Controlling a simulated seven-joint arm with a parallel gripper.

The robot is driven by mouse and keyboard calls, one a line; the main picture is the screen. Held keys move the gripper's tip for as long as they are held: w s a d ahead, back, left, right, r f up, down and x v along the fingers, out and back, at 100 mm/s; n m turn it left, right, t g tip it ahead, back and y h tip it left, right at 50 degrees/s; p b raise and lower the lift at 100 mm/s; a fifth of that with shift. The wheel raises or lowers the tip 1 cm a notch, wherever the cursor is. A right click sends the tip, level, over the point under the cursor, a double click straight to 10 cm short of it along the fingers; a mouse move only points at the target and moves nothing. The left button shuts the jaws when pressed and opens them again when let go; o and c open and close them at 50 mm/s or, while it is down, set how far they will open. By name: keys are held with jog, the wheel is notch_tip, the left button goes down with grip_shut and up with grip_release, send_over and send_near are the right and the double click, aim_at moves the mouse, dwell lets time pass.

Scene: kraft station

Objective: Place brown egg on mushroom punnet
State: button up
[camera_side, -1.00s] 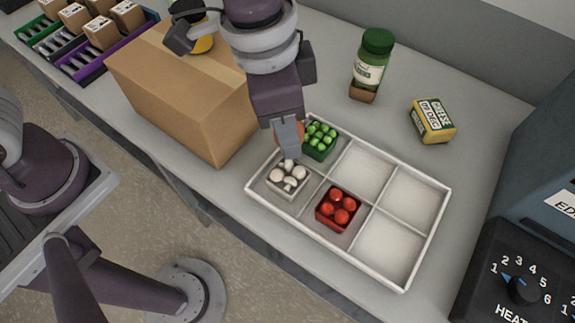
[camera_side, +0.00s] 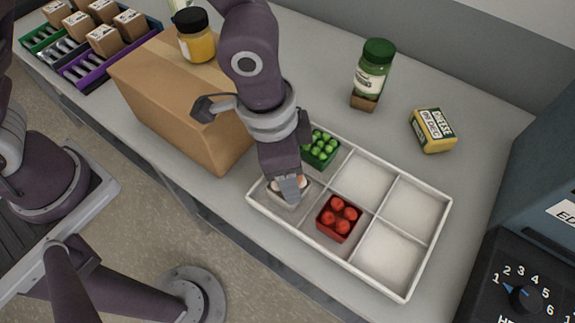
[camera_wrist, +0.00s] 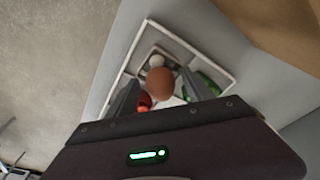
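The brown egg (camera_wrist: 160,84) is between the fingers of my gripper (camera_wrist: 161,80) in the wrist view, with a gap visible on each side of it. In the side view only a small part of the egg (camera_side: 300,181) shows beside the fingers. My gripper (camera_side: 290,194) points down and is low over the mushroom punnet (camera_side: 272,194), which it mostly hides. White mushrooms (camera_wrist: 157,60) show just past the egg in the wrist view. The egg is at the punnet; I cannot see the contact between them.
The punnet is in a white divided tray (camera_side: 345,262), with a red tomato punnet (camera_side: 337,218) and a green punnet (camera_side: 319,150) beside it. Several tray compartments are empty.

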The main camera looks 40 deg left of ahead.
notch_tip(320, 180, up, 12)
jog(key=s+a, duration=0.1)
jog(key=s+a+r+n+t, duration=0.1)
jog(key=a+r+n, duration=0.15)
jog(key=a, duration=0.45)
jog(key=s+a+r+n+t, duration=0.15)
jog(key=a+r, duration=0.25)
jog(key=a, duration=0.4)
jog(key=s+a+n+t+y, duration=0.1)
jog(key=s+a+n+t, duration=0.1)
jog(key=s+a+n, duration=0.3)
jog(key=s+a, duration=0.1)
jog(key=a, duration=0.1)
jog(key=shift+s+a+r, duration=0.15)
jog(key=shift+s+a, duration=0.2)
jog(key=shift+s, duration=0.05)
